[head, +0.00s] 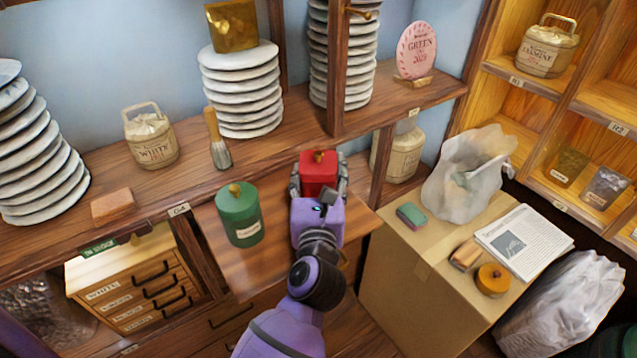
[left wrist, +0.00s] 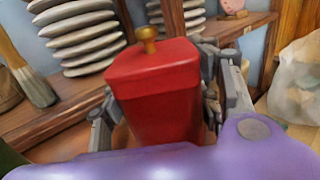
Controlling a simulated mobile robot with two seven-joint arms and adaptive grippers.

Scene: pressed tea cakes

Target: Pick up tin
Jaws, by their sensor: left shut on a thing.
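A red tin (head: 319,178) with a gold knob sits between the fingers of my left gripper (head: 318,186) in the head view. In the left wrist view the red tin (left wrist: 160,95) stands upright and the gripper's grey fingers (left wrist: 160,112) are shut on its sides. A green round tin (head: 240,215) with a gold knob and a pale label stands to the left of the gripper on the lower wooden surface (head: 275,262). Whether the red tin touches that surface is hidden by my gripper. My right gripper is not in view.
To the right, a cardboard box (head: 415,290) bears a plastic bag (head: 468,175), a newspaper (head: 545,240) and an orange tin (head: 492,280).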

